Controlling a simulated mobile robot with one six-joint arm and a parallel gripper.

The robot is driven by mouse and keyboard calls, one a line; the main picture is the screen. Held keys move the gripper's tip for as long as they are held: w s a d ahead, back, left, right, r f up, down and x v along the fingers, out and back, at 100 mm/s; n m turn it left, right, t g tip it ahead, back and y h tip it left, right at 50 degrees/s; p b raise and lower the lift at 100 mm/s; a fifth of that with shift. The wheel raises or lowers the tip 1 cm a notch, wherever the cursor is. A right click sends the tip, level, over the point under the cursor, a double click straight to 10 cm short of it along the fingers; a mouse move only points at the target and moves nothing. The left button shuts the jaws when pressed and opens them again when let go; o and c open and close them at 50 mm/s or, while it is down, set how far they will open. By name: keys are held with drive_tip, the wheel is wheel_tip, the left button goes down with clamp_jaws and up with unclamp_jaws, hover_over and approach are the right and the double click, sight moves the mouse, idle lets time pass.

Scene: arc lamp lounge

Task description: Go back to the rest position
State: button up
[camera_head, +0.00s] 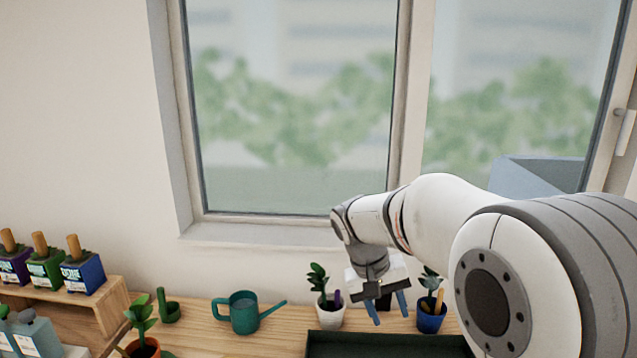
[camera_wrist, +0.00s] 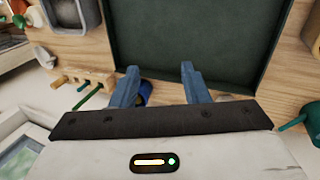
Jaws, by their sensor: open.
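My gripper (camera_head: 388,307) hangs above the wooden counter by the window, its two blue fingers pointing down and apart. It is open, with nothing held between the fingers. In the wrist view, my gripper (camera_wrist: 160,70) shows its fingers spread over the counter and the near edge of a dark green tray (camera_wrist: 195,40). In the head view, my gripper is between a plant in a white pot (camera_head: 331,317) and a plant in a blue pot (camera_head: 432,320). A small blue round thing (camera_wrist: 146,90) is partly hidden by the left finger in the wrist view.
The tray (camera_head: 385,345) lies at the front of the counter. A green watering can (camera_head: 244,313) stands left. A wooden shelf (camera_head: 115,305) with boxed plants is at far left. The window (camera_head: 290,110) is behind. The wrist view shows a wooden rack (camera_wrist: 85,80) and grey container (camera_wrist: 73,14).

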drive_tip(key=s+d+f+t+y, duration=0.1)
drive_tip(key=s+t+y, duration=0.2)
drive_tip(key=s, duration=1.5)
drive_tip(key=shift+s+d+f+y, duration=0.15)
drive_tip(key=shift+d+f+y, duration=0.1)
drive_tip(key=shift+d+y, duration=0.2)
drive_tip(key=shift+a, duration=0.1)
idle(0.4)
